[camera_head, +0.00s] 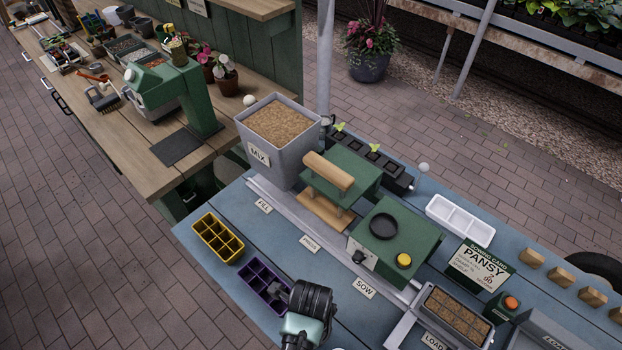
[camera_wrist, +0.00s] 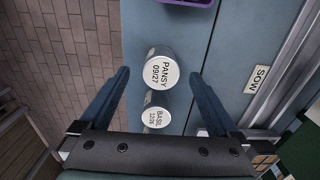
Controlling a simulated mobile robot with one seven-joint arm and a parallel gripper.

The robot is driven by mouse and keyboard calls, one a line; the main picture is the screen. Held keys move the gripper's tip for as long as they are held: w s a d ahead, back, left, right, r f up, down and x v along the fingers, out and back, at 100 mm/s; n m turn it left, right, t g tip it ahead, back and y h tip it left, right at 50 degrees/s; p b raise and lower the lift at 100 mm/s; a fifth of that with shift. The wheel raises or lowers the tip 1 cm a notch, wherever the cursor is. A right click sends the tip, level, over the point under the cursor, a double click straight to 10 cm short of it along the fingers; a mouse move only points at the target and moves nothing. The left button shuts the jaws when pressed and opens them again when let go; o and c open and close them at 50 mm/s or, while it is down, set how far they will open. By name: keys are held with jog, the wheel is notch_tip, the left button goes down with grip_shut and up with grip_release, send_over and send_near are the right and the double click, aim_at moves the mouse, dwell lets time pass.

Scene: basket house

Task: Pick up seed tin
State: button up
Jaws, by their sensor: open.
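Two silvery tins with white round lids stand on the blue bench in the wrist view. The larger one, a seed tin (camera_wrist: 161,72), reads "PANSY 09/27". The smaller one, a basil tin (camera_wrist: 156,117), reads "BASIL 12/26" and stands closer to my gripper's palm. My gripper (camera_wrist: 160,74) is open, with one dark blue finger on each side of the tins and visible gaps between. It holds nothing. In the head view my arm's dark wrist is over the bench's front edge, and I cannot make out the tins. A sowing card (camera_head: 478,266) there reads "PANSY".
A purple tray (camera_head: 264,284) lies just beyond the tins, with a yellow tray (camera_head: 218,238) farther left. The green sowing machine (camera_head: 396,246), the MIX hopper (camera_head: 279,142) and a soil-filled tray (camera_head: 454,314) stand along the rail. Bare bench lies around the FILL and PRESS labels.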

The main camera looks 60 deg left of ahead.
jog(key=shift+f, duration=2.1)
jog(key=c, duration=1.5)
jog(key=shift+r, duration=0.1)
